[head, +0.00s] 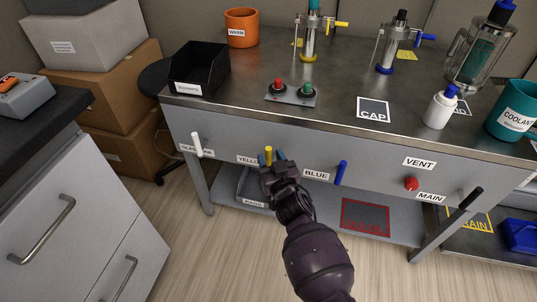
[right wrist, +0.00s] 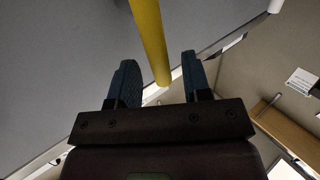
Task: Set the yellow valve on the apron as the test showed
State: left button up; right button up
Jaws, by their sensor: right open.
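The yellow valve (head: 268,152) is a short yellow lever on the grey front apron (head: 230,138), beside a label that reads YELLOW, partly covered by my gripper. It points roughly up in the head view. My right gripper (head: 272,160) is at it, partly hiding its lower part. In the right wrist view the yellow lever (right wrist: 150,45) runs down between the two open fingers of my right gripper (right wrist: 160,85), with a gap visible on either side. My left gripper is not in view.
Also on the apron are a white lever (head: 196,145), a blue lever (head: 341,172), a red knob (head: 411,183) and a black lever (head: 471,197).

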jog(key=shift+x, duration=1)
grip_shut()
